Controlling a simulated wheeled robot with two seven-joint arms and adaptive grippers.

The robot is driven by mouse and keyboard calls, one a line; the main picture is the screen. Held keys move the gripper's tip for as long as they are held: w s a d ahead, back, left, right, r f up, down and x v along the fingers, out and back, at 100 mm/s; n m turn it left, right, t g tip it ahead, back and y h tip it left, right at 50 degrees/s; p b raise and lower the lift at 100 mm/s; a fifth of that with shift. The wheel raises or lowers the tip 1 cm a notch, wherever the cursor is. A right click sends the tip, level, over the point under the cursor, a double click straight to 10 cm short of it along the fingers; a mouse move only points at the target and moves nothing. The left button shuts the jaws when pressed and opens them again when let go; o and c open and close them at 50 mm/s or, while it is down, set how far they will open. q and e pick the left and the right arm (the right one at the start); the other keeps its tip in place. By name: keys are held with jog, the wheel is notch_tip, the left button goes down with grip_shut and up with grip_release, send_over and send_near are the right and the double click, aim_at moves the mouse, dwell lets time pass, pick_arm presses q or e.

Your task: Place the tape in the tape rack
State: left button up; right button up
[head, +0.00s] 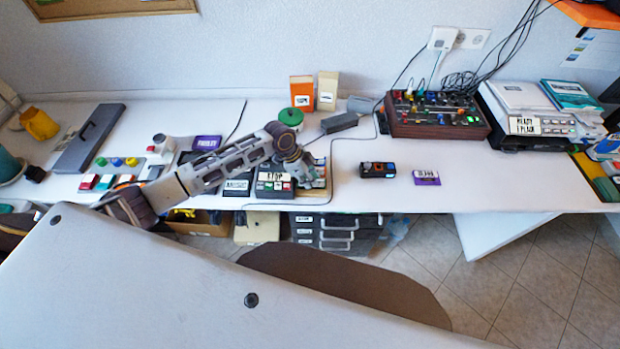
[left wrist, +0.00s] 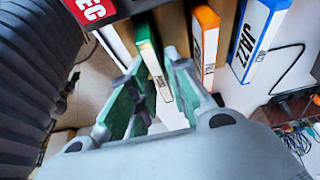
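In the left wrist view, a green tape (left wrist: 147,58) with a white label stands between or just beyond the tips of my left gripper (left wrist: 155,62). The fingertips lie close on both sides of it; I cannot tell whether they touch it. To its right stand an orange tape (left wrist: 205,42) and a blue tape (left wrist: 252,38) labelled JAZZ. In the head view, my left gripper (head: 296,160) reaches down over the row of tapes (head: 319,172) beside a dark recorder (head: 274,184). The arm partly hides this row, and the rack's own edges are unclear. My right gripper is not in view.
The recorder's edge and red REC label (left wrist: 91,10) are close to the fingers. A small black device (head: 378,169) and a purple tape (head: 426,178) lie to the right on the white desk (head: 480,185). A green-lidded jar (head: 291,118) stands behind the gripper.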

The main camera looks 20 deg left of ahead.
pick_arm(q)
jog(key=shift+o, duration=0.9)
jog(key=shift+r, duration=0.15)
jog(key=v, duration=1.2)
dwell(0.4)
dwell(0.4)
